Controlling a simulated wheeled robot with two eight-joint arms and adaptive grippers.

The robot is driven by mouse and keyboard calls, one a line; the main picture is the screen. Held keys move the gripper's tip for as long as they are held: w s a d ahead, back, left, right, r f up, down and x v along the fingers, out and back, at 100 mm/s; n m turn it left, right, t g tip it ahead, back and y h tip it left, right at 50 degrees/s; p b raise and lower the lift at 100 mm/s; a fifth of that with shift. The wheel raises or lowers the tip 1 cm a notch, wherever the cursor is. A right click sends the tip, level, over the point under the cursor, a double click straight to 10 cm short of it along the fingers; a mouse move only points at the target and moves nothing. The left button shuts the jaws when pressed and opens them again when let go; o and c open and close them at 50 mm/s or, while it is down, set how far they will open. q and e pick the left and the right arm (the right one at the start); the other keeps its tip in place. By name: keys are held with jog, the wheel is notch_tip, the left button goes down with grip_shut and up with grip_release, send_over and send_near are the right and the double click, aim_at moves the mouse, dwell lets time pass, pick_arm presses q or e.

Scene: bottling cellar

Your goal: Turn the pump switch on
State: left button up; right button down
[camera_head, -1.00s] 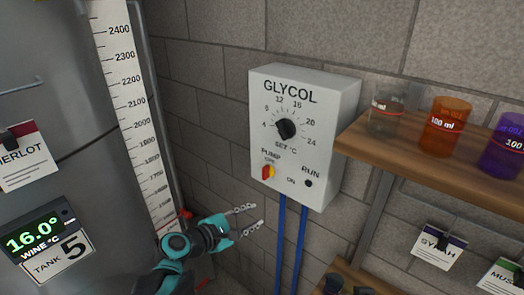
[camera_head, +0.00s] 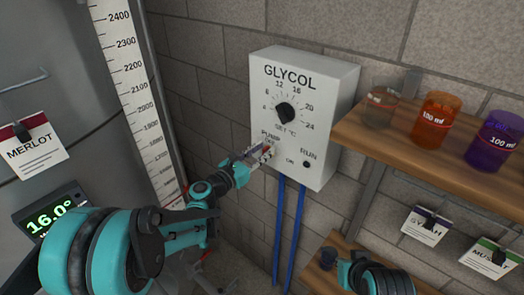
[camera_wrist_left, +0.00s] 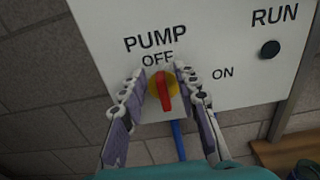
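The pump switch (camera_wrist_left: 164,90) is a red handle on a yellow round base, under the words PUMP and OFF on the white GLYCOL box (camera_head: 330,140). Its handle stands about upright, by the OFF mark; ON is printed to its right. My left gripper (camera_wrist_left: 160,85) is open, with one finger on each side of the red handle; in the head view the gripper (camera_head: 262,153) covers most of the switch. I cannot tell whether the fingers touch the handle. The RUN lamp (camera_wrist_left: 270,49) is dark. Of my right arm, only a part shows at the bottom of the head view; its gripper is not visible.
A wooden shelf (camera_head: 400,139) with clear, orange and purple beakers juts out right of the box. Two blue pipes (camera_head: 290,230) run down from the box. A steel tank (camera_head: 60,80) with a tall scale stands at left.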

pick_arm(q)
jog(key=shift+w, duration=0.1)
grip_shut()
jog(key=shift+d, duration=0.1)
jog(key=f+m+b, duration=0.1)
jog(key=m+b, duration=0.1)
jog(key=m, duration=0.4)
jog(key=s+d+m+b, duration=0.1)
jog(key=m+b, duration=0.2)
jog(key=m, duration=0.3)
jog(key=d+f+m+b, duration=0.1)
jog(key=m+b, duration=0.1)
jog(key=m, duration=0.3)
jog(key=shift+s+f+m, duration=0.3)
jog(key=shift+m, duration=0.1)
dwell(0.5)
